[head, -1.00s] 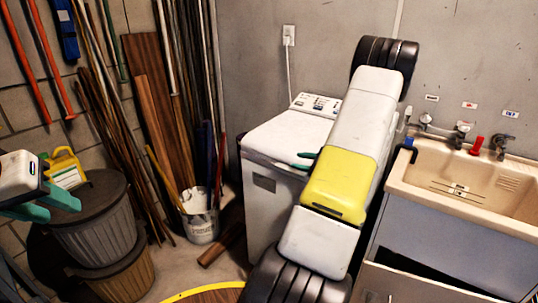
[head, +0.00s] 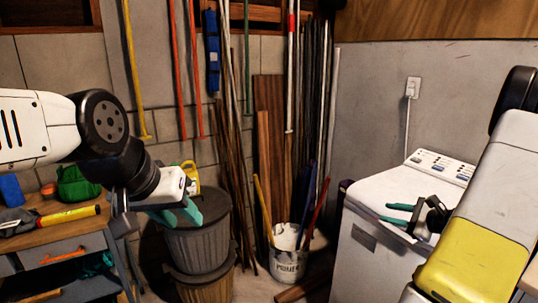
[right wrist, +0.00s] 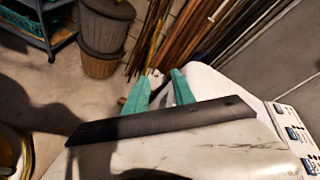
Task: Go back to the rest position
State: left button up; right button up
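My left gripper (head: 186,213) hangs at the left of the head view, in front of the grey ribbed bin, with teal fingers apart and nothing seen between them. My right gripper (head: 392,213) is at the front of the white washing machine (head: 373,199), partly hidden behind my right arm. In the right wrist view its two teal fingers (right wrist: 161,78) stand apart with nothing between them. The washing machine's top (right wrist: 195,147) lies just below. I cannot tell whether the gripper touches the machine.
The grey bin (head: 198,243) stands on a brown one. A workbench (head: 65,233) with tools is at the left. A white bucket (head: 288,255) with poles stands left of the washing machine. Boards and poles (head: 268,140) lean on the wall.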

jog(key=s+a+r+n+g+y, duration=0.1)
jog(key=s+a+r+n+g, duration=0.1)
jog(key=a+r+n, duration=0.35)
jog(key=s+a+r+n+g, duration=0.2)
jog(key=s+a, duration=0.1)
jog(key=a, duration=0.6)
jog(key=s+a+r+n+g+y, duration=0.1)
jog(key=s+a+r+n+g, duration=0.2)
jog(key=a, duration=0.4)
jog(key=s+a+r+n+h, duration=0.2)
jog(key=s+r+n+h, duration=0.1)
jog(key=s+n, duration=0.3)
jog(key=s+a+r+n+t+h, duration=0.1)
jog(key=s+a+r+n+h, duration=0.1)
jog(key=s+n, duration=0.4)
jog(key=shift+s+a+r+h, duration=0.35)
jog(key=shift+s+r+h, duration=0.25)
jog(key=shift+s, duration=0.5)
